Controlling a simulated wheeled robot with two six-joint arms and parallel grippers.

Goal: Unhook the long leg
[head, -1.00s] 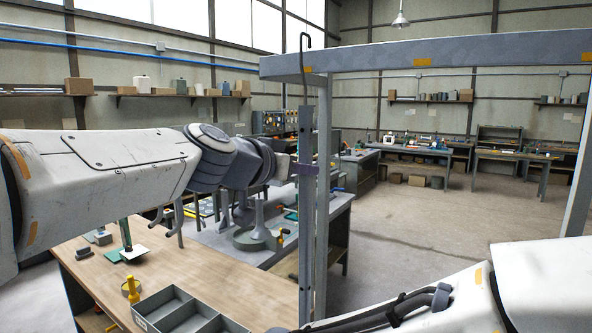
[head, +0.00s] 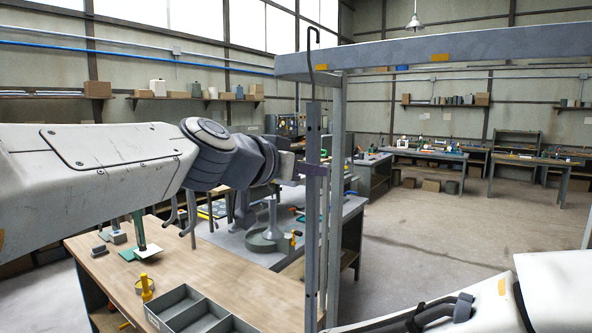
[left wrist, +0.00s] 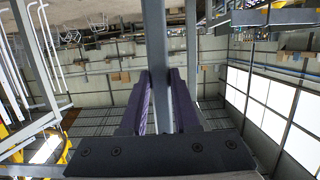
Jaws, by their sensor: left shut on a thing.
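The long leg (head: 312,230) is a grey upright bar with small holes near its top. A dark bent hook (head: 311,60) rises just above its upper end, in front of the left end of the grey overhead beam (head: 400,55). I cannot tell whether hook and leg still touch. My left gripper (head: 313,169), with purple fingers, is shut around the upper part of the leg. In the left wrist view the leg (left wrist: 156,45) runs between the two purple fingers (left wrist: 160,105). My right gripper is out of view; only its arm shows at lower right.
A grey post (head: 337,220) stands close behind and right of the leg. A wooden bench (head: 115,270) with a grey compartment tray (head: 190,306) is at lower left. A grey table (head: 225,240) stands behind it. The floor (head: 430,245) to the right is open.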

